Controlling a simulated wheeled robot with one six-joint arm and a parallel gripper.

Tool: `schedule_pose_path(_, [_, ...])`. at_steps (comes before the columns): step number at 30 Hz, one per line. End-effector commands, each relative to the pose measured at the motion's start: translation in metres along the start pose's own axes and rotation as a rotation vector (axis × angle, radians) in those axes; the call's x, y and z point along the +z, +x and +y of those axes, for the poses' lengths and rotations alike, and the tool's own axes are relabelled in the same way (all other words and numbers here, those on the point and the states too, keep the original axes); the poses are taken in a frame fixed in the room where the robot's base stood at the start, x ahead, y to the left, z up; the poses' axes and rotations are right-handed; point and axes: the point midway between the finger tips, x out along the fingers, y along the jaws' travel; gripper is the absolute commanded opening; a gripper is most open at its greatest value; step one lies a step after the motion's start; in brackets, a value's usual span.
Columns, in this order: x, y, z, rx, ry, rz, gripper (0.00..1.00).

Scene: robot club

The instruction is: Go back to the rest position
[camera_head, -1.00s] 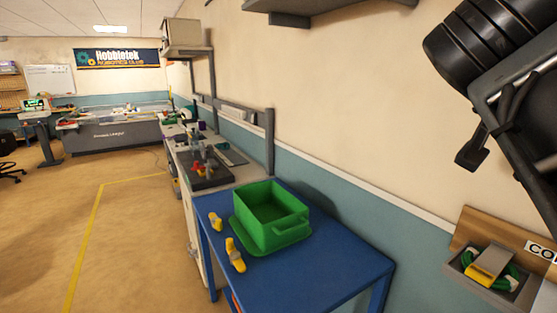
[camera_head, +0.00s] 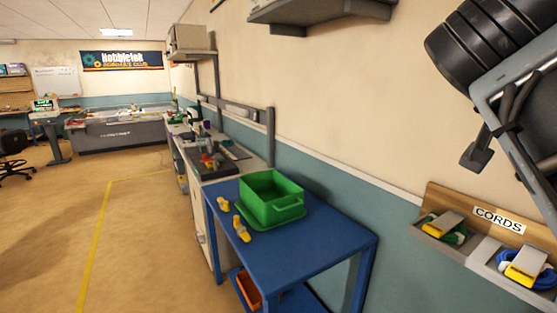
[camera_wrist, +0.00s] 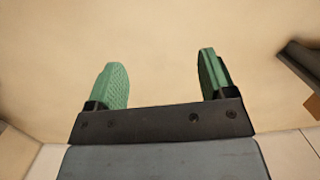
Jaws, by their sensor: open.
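My gripper (camera_wrist: 163,80) shows in the wrist view with its two green fingers spread wide apart. Nothing is between them; a plain cream wall lies beyond. In the head view, dark parts of my arm fill the upper right, and the gripper's fingers are not visible there.
A blue table (camera_head: 290,248) holds a green bin (camera_head: 272,202) and yellow-grey objects (camera_head: 241,229). An orange bin (camera_head: 248,291) sits below. A holder labelled CORDS (camera_head: 497,219) with cords is on the right wall. A shelf (camera_head: 318,10) hangs above. The floor at left (camera_head: 140,240) is clear.

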Motion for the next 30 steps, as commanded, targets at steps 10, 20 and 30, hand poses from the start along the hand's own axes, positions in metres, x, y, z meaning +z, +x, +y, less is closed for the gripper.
schedule_pose_path(10, [0.049, 0.015, -0.051, -0.173, -0.242, -0.106, 0.77])
schedule_pose_path(20, [0.173, 0.018, -0.122, -0.479, -0.544, -0.347, 0.77])
schedule_pose_path(30, [0.375, -0.032, -0.140, -0.858, -0.710, -0.793, 0.77])
